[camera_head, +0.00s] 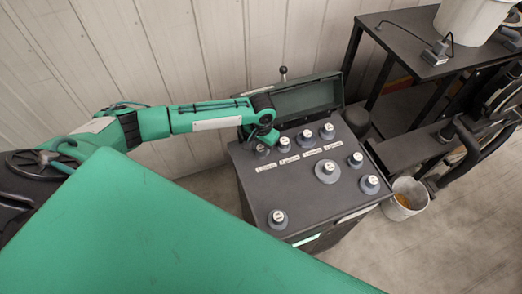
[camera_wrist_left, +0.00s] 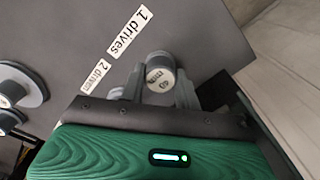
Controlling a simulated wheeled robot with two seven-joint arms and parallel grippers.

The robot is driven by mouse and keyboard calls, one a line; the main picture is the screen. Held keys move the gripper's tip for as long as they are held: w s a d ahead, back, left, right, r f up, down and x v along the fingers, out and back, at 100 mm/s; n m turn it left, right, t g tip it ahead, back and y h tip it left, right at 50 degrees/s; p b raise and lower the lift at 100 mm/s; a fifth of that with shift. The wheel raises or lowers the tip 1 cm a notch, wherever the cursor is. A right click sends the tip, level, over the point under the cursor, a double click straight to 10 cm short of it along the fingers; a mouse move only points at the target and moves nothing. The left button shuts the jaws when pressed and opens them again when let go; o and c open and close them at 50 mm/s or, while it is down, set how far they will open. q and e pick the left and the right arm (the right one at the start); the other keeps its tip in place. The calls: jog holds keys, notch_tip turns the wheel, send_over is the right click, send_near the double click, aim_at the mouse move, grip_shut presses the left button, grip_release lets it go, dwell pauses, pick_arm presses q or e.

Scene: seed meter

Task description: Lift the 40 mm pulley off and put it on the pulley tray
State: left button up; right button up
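The 40 mm pulley is a grey knob with a white top label (camera_wrist_left: 160,72), at the "1 drives" label in the left wrist view. In the head view it (camera_head: 261,151) is at the left of the rear row on a dark cabinet top (camera_head: 310,205). My left gripper (camera_wrist_left: 160,88) has one finger on each side of its knob; whether they press on it cannot be told. In the head view my left gripper (camera_head: 262,142) is right over this pulley. I cannot make out a separate pulley tray. My right gripper is not in view.
Several other grey pulleys stand on the cabinet top, including a large one (camera_head: 328,171) and a front one (camera_head: 278,219). A raised green-lined lid (camera_head: 305,97) stands behind. A bucket (camera_head: 405,200) and black shelf (camera_head: 405,40) are at the right. The front right of the top is bare.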

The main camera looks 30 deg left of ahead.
pick_arm(q)
jog(key=c, duration=0.4)
jog(key=shift+r, duration=0.1)
notch_tip(320, 180, up, 20)
jog(key=f+b, duration=0.1)
jog(key=b, duration=0.3)
notch_tip(320, 180, up, 5)
jog(key=p, duration=0.6)
send_over(261, 147)
jog(key=shift+r, duration=0.1)
dwell(0.4)
